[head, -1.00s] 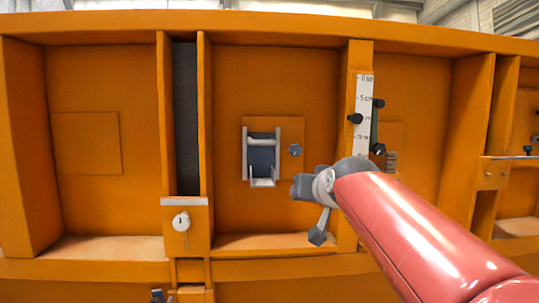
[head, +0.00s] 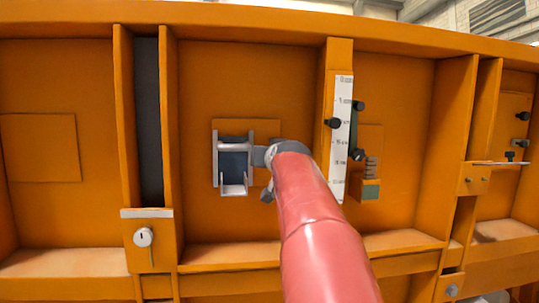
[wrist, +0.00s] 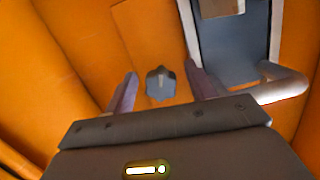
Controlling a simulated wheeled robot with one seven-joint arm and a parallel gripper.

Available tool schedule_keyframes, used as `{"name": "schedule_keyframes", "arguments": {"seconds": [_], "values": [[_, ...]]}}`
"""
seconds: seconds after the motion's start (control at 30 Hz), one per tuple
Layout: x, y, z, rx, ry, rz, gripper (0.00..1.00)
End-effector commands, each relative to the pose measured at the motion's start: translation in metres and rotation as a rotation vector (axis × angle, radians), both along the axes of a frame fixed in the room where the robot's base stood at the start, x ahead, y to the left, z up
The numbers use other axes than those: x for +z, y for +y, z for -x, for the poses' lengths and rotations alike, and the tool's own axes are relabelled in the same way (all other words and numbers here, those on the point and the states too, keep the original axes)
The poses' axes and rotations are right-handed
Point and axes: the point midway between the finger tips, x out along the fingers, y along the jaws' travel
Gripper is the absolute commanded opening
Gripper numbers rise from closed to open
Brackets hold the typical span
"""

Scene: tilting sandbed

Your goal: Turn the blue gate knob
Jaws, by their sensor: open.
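The blue-grey gate knob (wrist: 160,85) shows in the wrist view as a small lobed knob on an orange plate. My gripper (wrist: 160,73) is open, with one finger on each side of the knob in that view. A gap shows between the knob and each finger; I cannot tell how deep the fingers reach. In the head view my gripper (head: 265,156) is just right of the grey gate frame (head: 217,165) and hides the knob. The gate's dark blue-grey panel (wrist: 232,45) also shows at the upper right of the wrist view.
The gate frame's light metal arm (wrist: 284,86) lies close to the right finger in the wrist view. A white scale (head: 342,125) with black knobs stands right of my arm. A keyed lock plate (head: 143,237) is at lower left. Orange ribs border the panel.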

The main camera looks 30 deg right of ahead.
Motion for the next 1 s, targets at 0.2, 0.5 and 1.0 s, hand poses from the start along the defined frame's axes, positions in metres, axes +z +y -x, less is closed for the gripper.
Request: {"name": "schedule_keyframes", "arguments": {"seconds": [0.2,0.5,1.0], "values": [[-0.0001,-0.0002,-0.0012,0.001,0.000,0.000,0.55],[-0.0001,-0.0002,-0.0010,0.001,0.000,0.000,0.23],[-0.0004,-0.0008,-0.0008,0.014,-0.023,-0.079,0.11]]}}
